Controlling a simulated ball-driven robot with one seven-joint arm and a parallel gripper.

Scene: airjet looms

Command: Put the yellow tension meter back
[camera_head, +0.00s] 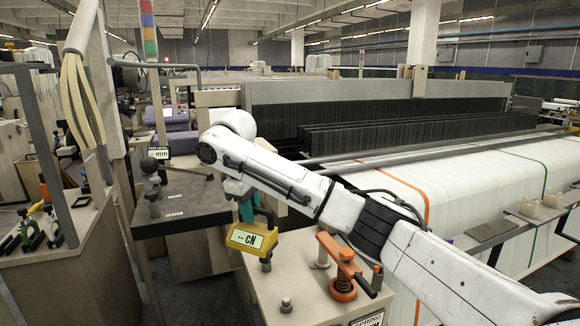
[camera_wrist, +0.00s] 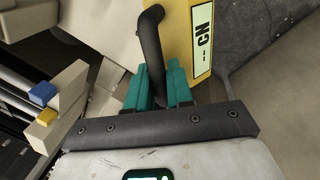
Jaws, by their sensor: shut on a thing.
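The yellow tension meter (camera_head: 246,238) has a pale display reading "-- cN".
The beige cabinet (camera_head: 290,284) bears an orange clamp (camera_head: 343,268) and a small metal knob (camera_head: 286,305). A dark table (camera_head: 190,200) to the left holds an "mm" gauge (camera_head: 158,153). The loom's white cloth (camera_head: 455,190) lies to the right. A tool bench stands far left.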

